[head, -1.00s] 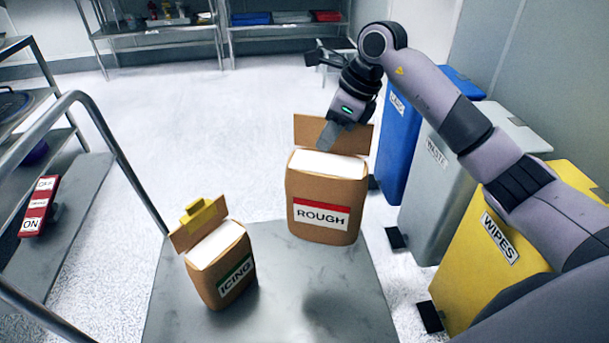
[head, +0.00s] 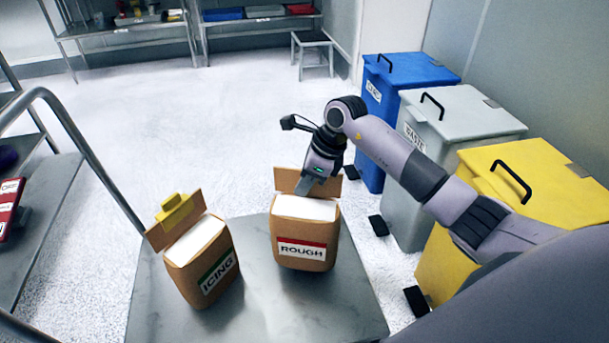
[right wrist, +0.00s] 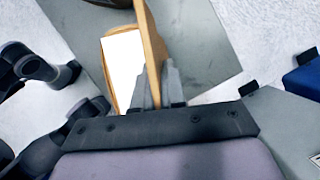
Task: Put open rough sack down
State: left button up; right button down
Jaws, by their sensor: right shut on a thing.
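The rough sack (head: 304,238) is a brown paper bag with a red and white ROUGH label, its top open and showing white powder. It stands upright at or just over the cart's grey metal top (head: 255,318); I cannot tell if it bears full weight there. My right gripper (head: 305,187) is shut on the sack's raised back flap. In the right wrist view the fingers (right wrist: 160,88) pinch that brown flap (right wrist: 150,45), with the white powder (right wrist: 122,65) beside it. My left gripper is not in view.
The icing sack (head: 200,262), with a yellow clip (head: 175,211) on its flap, stands to the left on the same top. Yellow (head: 470,240), grey (head: 455,115) and blue (head: 408,70) bins stand at the right. The cart's rail (head: 80,150) runs along the left.

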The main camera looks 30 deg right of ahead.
notch_tip(320, 180, down, 4)
jog(key=shift+w+r+b, duration=0.1)
jog(key=shift+r+b, duration=0.15)
jog(key=shift+b, duration=0.05)
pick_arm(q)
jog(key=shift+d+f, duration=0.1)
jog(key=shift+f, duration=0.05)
pick_arm(e)
jog(key=shift+f, duration=0.1)
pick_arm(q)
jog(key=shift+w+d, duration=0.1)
pick_arm(e)
jog(key=c, duration=1.2)
grip_release()
jog(key=shift+f, duration=0.15)
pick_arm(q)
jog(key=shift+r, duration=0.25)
